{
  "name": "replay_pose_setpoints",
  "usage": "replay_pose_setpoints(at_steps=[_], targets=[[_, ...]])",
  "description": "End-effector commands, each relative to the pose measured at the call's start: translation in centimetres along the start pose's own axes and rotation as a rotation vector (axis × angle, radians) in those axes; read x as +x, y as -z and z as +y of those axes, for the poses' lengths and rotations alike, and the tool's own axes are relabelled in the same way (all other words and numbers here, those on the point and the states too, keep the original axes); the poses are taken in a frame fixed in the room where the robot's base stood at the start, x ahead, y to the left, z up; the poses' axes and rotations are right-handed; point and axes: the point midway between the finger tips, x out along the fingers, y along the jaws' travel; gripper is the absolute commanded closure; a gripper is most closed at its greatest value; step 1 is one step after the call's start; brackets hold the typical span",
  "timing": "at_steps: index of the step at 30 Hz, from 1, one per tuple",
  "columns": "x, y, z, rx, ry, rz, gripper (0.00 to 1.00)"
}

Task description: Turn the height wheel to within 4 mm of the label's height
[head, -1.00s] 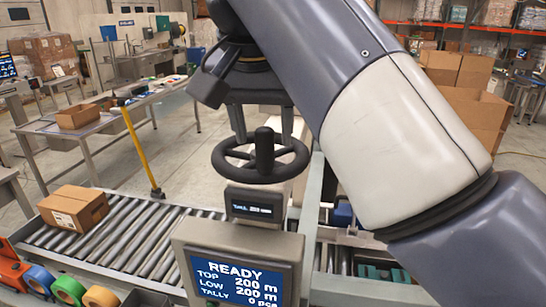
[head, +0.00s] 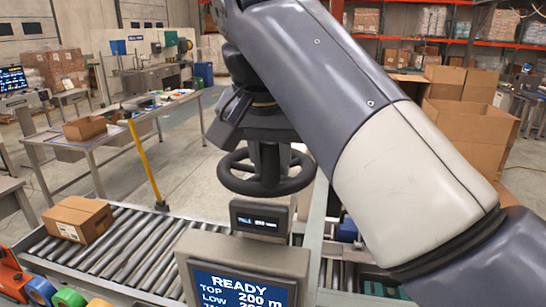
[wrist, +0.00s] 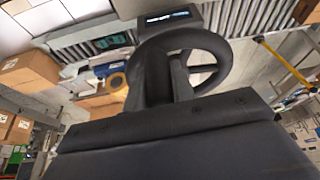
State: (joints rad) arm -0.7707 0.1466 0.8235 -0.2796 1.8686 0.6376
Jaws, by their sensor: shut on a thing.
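The height wheel (head: 240,181) is a black spoked handwheel above the small display, in the middle of the head view. It also shows in the wrist view (wrist: 222,62). My gripper (head: 265,150) has come down over the wheel from above and is shut on its upright handle or hub; the jaws hide part of it. A small dark display (head: 258,217) below the wheel shows a faint reading that I cannot make out with certainty. The cardboard box (head: 78,220) bears a pale label (head: 67,231).
The box sits on the roller conveyor (head: 135,245) to the left. A yellow post (head: 145,165) stands behind the conveyor. Tape rolls (head: 68,298) lie at the lower left. Large cartons (head: 470,125) are stacked at the right, beyond my arm.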

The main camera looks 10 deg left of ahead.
Motion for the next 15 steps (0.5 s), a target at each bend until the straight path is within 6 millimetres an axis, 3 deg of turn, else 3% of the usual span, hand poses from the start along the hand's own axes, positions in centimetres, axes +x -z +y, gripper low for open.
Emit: replay_pose_setpoints(at_steps=[6,15], targets=[[0.0,0.0,0.0,0.0,0.0,0.0,1.0],[-0.08,0.04,0.07,-0.006,0.002,0.0,1.0]])
